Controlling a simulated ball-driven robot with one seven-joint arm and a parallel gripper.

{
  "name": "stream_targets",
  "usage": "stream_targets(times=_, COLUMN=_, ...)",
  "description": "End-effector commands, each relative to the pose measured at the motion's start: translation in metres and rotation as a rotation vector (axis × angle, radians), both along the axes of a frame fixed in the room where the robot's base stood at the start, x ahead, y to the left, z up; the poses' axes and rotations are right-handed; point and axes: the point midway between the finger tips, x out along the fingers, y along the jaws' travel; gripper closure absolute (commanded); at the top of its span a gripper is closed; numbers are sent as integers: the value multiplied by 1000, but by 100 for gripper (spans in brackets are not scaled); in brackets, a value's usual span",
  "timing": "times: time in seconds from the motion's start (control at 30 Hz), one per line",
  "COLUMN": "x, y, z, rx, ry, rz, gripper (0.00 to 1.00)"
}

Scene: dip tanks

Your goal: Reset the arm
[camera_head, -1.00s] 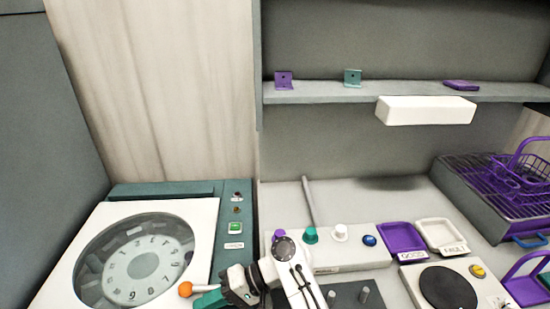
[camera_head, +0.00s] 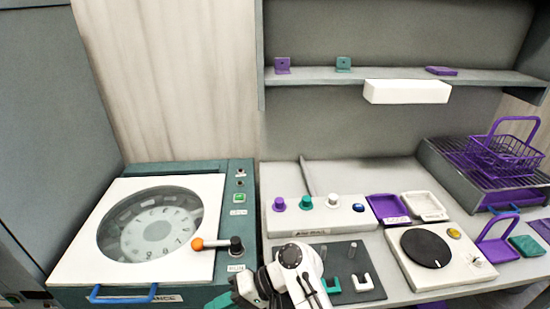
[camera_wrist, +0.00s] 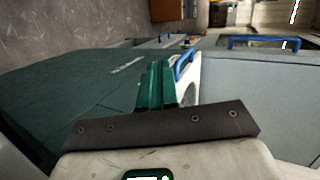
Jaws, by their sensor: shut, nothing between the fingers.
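My arm (camera_head: 292,262) shows at the bottom middle of the head view, in front of the bench. My gripper (camera_wrist: 157,86) shows in the wrist view as two green fingers side by side, shut and empty. The fingers point over the side of a dark green machine body (camera_wrist: 70,90), with a blue handle (camera_wrist: 184,64) just beyond the tips.
A green machine with a round window (camera_head: 150,230), an orange-knobbed lever (camera_head: 198,243) and a blue handle (camera_head: 123,296) stands at left. A knob panel (camera_head: 340,222), a dark peg plate (camera_head: 345,284), purple tray (camera_head: 387,209), white tray (camera_head: 425,207) and purple basket (camera_head: 503,158) stand right. A shelf (camera_head: 400,77) hangs above.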

Motion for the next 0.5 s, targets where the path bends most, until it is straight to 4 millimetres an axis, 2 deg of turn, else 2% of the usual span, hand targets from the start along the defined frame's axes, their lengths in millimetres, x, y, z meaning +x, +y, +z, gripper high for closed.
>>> stream_targets(times=0.27, x=-16, y=-42, z=-37, rx=-107, ry=-55, rz=-47, gripper=100)
stream_targets(times=0.37, x=-25, y=-66, z=-54, rx=-165, ry=-81, rz=-72, gripper=100)
stream_targets(times=0.5, x=-45, y=-109, z=-80, rx=-278, ry=-123, rz=-119, gripper=100)
